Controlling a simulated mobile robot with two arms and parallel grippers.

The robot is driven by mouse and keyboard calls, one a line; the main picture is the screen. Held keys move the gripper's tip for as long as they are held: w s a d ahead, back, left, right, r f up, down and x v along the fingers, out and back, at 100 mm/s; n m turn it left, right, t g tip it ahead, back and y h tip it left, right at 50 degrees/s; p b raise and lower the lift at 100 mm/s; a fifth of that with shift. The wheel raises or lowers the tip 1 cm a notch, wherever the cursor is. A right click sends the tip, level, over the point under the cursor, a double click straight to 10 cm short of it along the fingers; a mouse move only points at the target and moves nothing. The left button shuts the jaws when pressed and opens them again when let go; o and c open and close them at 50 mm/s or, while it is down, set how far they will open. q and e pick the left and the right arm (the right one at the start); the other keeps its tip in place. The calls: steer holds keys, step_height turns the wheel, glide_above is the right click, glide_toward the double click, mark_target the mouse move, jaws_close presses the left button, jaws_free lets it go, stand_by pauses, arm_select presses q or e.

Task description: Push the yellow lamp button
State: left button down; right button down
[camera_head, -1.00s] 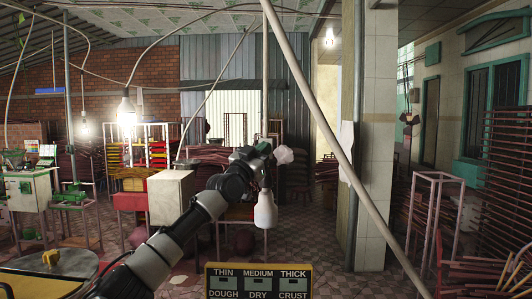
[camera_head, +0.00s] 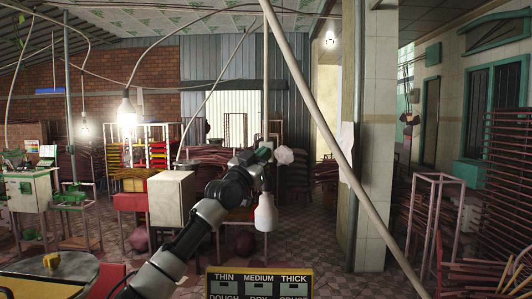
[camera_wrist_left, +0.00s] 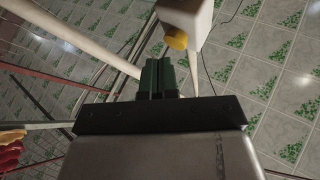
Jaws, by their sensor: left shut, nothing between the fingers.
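The yellow button (camera_wrist_left: 176,38) shows in the left wrist view, on a white lamp housing (camera_wrist_left: 190,14) near the top. My left gripper (camera_wrist_left: 158,60) is shut and empty, its dark green fingers pressed together. Their tips are just below and left of the button, with a small gap in the picture; I cannot judge the depth. In the head view my left gripper (camera_head: 264,153) is raised in the middle. A white bulb-shaped thing (camera_head: 266,213) shows just below it. I cannot make out the button there. My right gripper is not in view.
A long pale diagonal pole (camera_head: 318,120) crosses right of my gripper. A lit bulb (camera_head: 126,113) hangs to the left. A sign with thickness labels (camera_head: 258,277) is at the bottom, and a round table (camera_head: 40,278) with a yellow knob at lower left.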

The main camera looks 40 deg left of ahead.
arm_select(q)
steer(key=s+d, duration=0.1)
steer(key=s, duration=0.1)
steer(key=s+d+b, duration=0.1)
steer(key=s+d, duration=0.1)
steer(key=shift+s+d+b, duration=0.1)
steer(key=shift+d+b, duration=0.05)
steer(key=shift+b, duration=0.15)
